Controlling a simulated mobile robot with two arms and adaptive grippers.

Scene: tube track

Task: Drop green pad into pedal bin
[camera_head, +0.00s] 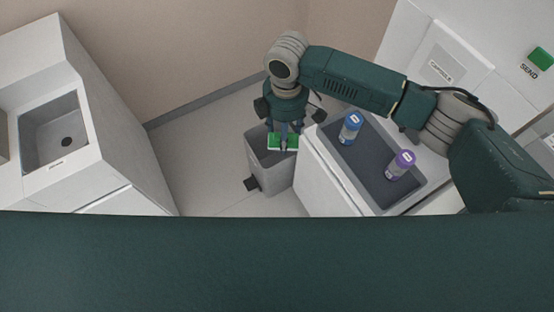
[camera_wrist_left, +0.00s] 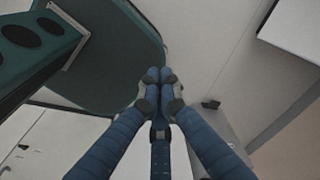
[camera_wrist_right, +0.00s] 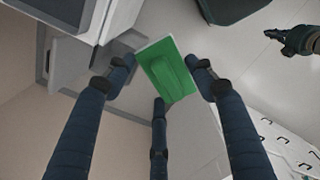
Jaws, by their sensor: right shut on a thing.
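The green pad (camera_head: 283,142) is a flat green block with a raised green grip and a white edge. My right gripper (camera_head: 284,129) is shut on it and holds it over the pedal bin. The pad also shows between the right fingers in the right wrist view (camera_wrist_right: 169,72). The pedal bin (camera_head: 270,175) is a grey box on the floor with its dark inside visible and a black pedal at its lower left. The pad covers part of its opening. My left gripper (camera_wrist_left: 160,75) is shut with its fingertips together and nothing between them; the head view does not show it.
A white counter with a dark grey tray (camera_head: 352,172) stands right of the bin. A white unit with a sink (camera_head: 54,135) is at left. Floor between is clear.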

